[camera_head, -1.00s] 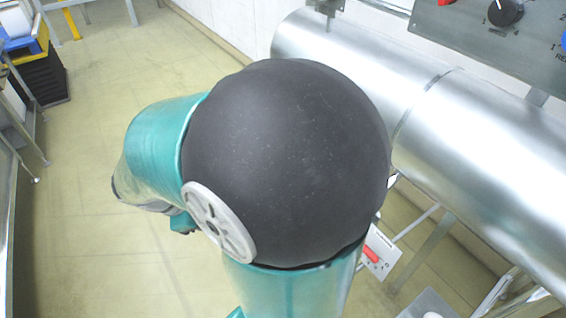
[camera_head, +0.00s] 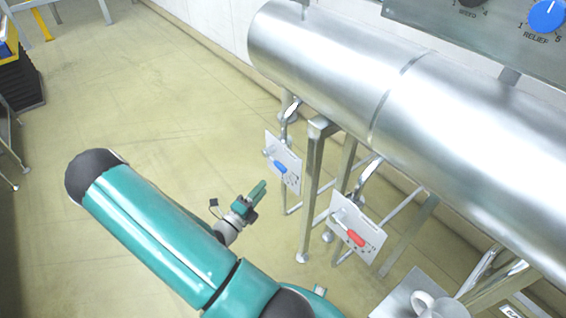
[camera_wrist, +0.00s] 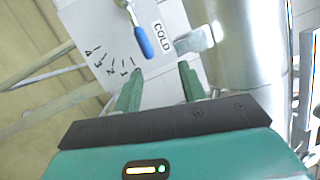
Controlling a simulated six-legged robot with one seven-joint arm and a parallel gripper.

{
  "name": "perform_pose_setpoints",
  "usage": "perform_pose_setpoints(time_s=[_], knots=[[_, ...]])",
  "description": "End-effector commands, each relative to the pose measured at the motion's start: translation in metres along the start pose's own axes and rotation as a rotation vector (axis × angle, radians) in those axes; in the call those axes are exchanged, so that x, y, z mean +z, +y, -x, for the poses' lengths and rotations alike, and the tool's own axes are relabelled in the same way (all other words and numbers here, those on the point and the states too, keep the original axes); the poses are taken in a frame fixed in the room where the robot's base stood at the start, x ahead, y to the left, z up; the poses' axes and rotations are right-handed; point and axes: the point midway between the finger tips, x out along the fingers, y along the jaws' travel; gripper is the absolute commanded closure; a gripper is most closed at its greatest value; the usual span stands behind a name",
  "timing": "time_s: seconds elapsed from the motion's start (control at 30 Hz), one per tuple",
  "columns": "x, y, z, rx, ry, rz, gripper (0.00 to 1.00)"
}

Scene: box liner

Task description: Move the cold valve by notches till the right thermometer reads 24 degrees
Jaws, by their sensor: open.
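The cold valve has a blue-gripped lever (camera_wrist: 144,42) on a white plate (camera_wrist: 180,14) marked COLD, with a numbered notch scale beside it. The blue grip's end is near the low-number end of the scale. In the head view, the blue lever (camera_head: 281,168) is on the left plate under the steel tank. My gripper (camera_wrist: 160,78) is open and empty, its two green fingers in front of the plate just short of the grip's end. In the head view, my gripper (camera_head: 260,189) is to the left of and below that plate. No thermometer is in view.
A second plate with a red lever (camera_head: 355,238) is right of the blue one. Metal legs stand between them. The large steel tank (camera_head: 470,130) is above. A white mug (camera_head: 436,306) is at the bottom right. A blue RELIEF knob (camera_head: 547,15) is on the upper panel.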

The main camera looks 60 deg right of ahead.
Motion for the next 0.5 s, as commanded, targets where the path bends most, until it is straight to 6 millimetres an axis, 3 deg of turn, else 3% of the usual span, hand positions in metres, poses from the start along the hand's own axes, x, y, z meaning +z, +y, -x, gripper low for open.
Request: perform_pose_setpoints(time_s=[0.1,0.2,0.37,0.5], knots=[[-0.004,0.02,-0.006,-0.018,-0.087,0.144,0.59],[-0.006,0.028,-0.009,-0.024,-0.125,0.204,0.59],[-0.005,0.029,-0.018,-0.026,-0.135,0.221,0.59],[-0.002,0.029,-0.04,-0.027,-0.132,0.218,0.59]])
